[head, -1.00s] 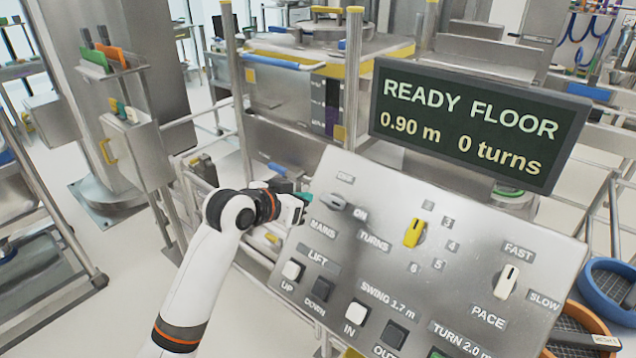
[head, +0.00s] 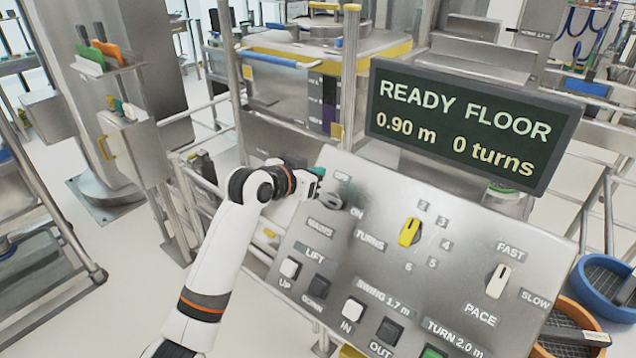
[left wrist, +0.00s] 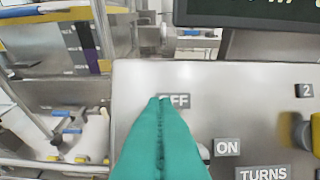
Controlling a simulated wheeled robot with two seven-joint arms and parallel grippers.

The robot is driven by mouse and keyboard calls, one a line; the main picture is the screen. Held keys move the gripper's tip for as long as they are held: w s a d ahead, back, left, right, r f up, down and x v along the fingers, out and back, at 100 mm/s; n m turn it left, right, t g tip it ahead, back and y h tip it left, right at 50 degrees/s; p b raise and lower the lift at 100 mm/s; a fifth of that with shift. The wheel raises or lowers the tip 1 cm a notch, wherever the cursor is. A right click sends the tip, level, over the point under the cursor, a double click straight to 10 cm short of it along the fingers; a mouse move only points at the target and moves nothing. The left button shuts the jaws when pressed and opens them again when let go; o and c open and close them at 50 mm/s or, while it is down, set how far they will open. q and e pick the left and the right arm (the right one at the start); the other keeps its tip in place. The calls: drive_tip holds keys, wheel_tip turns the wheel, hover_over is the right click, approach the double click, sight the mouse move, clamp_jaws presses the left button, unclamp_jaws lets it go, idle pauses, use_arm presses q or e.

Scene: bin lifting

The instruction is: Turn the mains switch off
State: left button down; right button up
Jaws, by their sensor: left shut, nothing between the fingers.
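The mains switch (head: 333,202) is a grey knob at the upper left of the sloped metal panel (head: 455,215), between the OFF label (head: 342,177) and the ON label (head: 357,213). I cannot tell clearly which label it points at. My left gripper (head: 318,172) is at the panel's upper left edge, beside the OFF label and just above the switch. In the left wrist view its teal fingers (left wrist: 158,102) are shut together with nothing between them. They partly cover the OFF label and hide most of the switch. My right gripper is out of view.
A dark display (head: 468,125) above the panel reads READY FLOOR, 0.90 m, 0 turns. A yellow turns knob (head: 410,232) and a white pace knob (head: 498,281) stand out to the right. Push buttons, such as UP (head: 289,268), line the lower panel.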

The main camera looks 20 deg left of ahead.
sight(329, 200)
use_arm(q)
drive_tip(key=x, duration=0.3)
drive_tip(key=shift+w+d+r+p, duration=0.1)
drive_tip(key=shift+w+p, duration=0.1)
drive_tip(key=shift+p, duration=0.2)
drive_tip(key=f, duration=0.1)
drive_tip(key=s+p, duration=0.1)
drive_tip(key=f, duration=0.1)
drive_tip(key=shift+s+a+f, duration=0.25)
drive_tip(key=shift+a+f, duration=0.05)
drive_tip(key=shift+s+a+f+p, duration=0.15)
drive_tip(key=shift+s+f+p, duration=0.15)
drive_tip(key=shift+s+p, duration=0.1)
drive_tip(key=shift+f, duration=0.15)
drive_tip(key=shift+w, duration=0.1)
